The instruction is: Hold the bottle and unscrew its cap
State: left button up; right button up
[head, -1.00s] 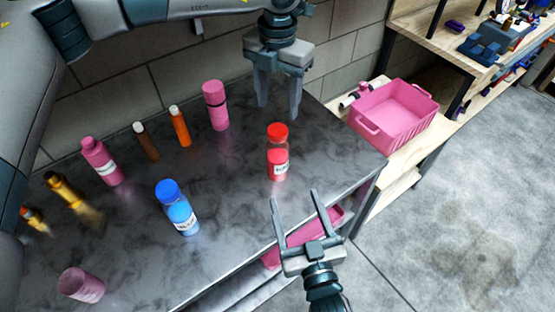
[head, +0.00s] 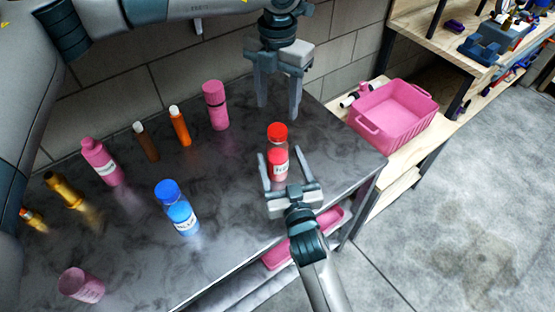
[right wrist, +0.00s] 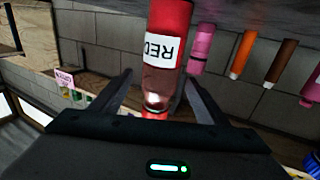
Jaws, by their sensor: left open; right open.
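A red bottle (head: 279,162) with a white label and a red cap (head: 278,131) stands upright on the dark countertop (head: 230,200). My right gripper (head: 282,153) is open, with one finger on each side of the bottle's body. In the right wrist view the bottle (right wrist: 166,50) shows inverted between the spread fingers. I cannot tell whether either finger touches it. My left gripper (head: 278,112) is open and empty, pointing down above and behind the cap. A blue-capped bottle (head: 178,210) stands to the left.
Pink bottles (head: 216,105) (head: 100,161), an orange tube (head: 180,126), a brown tube (head: 146,141) and a pink cup (head: 81,285) stand on the counter. A pink bin (head: 398,112) sits on a wooden shelf at right. A brick wall is behind.

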aim_at(280, 159)
jog(key=shift+x, duration=1.75)
